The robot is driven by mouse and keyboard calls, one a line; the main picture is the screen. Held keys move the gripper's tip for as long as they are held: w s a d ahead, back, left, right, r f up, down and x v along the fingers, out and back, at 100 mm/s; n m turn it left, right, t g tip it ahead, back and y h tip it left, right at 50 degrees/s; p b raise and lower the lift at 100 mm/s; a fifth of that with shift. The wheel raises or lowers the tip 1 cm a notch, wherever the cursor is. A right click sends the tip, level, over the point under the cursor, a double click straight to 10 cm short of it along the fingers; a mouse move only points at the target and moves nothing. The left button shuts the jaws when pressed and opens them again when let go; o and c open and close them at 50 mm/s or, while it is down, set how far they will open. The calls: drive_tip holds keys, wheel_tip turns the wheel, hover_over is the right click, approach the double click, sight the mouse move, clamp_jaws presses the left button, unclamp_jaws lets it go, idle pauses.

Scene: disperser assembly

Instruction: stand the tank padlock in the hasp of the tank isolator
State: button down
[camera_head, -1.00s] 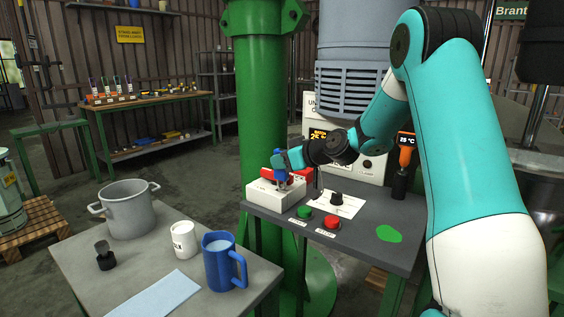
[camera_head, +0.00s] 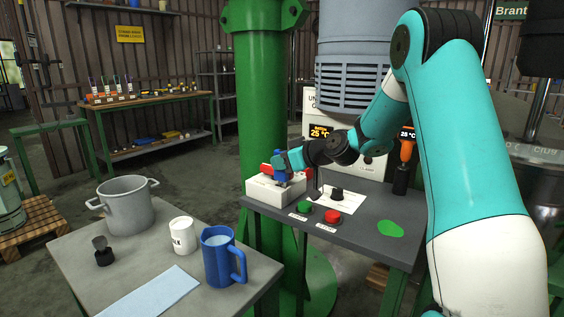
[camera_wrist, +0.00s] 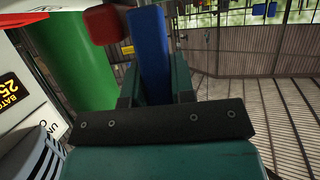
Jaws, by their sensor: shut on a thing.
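The tank isolator (camera_head: 273,191) is a white box with a red handle (camera_head: 266,169), at the back left of the dark bench. My gripper (camera_head: 283,166) is over the top of this box, shut on a blue piece (camera_head: 279,156) that I take for the tank padlock. In the wrist view, the blue piece (camera_wrist: 152,48) stands between my fingers (camera_wrist: 157,85), with a red part (camera_wrist: 106,24) close beside it. The hasp and the padlock's shackle cannot be made out, so I cannot tell whether they are engaged.
Green (camera_head: 304,208) and red (camera_head: 332,216) buttons and a black knob (camera_head: 337,194) are in front of the box. A green column (camera_head: 257,100) rises behind it. A side table (camera_head: 130,270) holds a pot (camera_head: 125,207), a white cup (camera_head: 182,236) and a blue mug (camera_head: 218,262).

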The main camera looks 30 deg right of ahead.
drive_tip(key=shift+f+b, duration=0.85)
drive_tip(key=c, duration=0.9)
unclamp_jaws()
drive_tip(key=shift+r, duration=0.1)
drive_tip(key=shift+d, duration=0.15)
drive_tip(key=shift+s, duration=0.1)
drive_tip(key=b+v, duration=0.1)
drive_tip(key=v, duration=1.6)
drive_tip(key=shift+s+r, duration=0.15)
drive_tip(key=shift+a, duration=0.25)
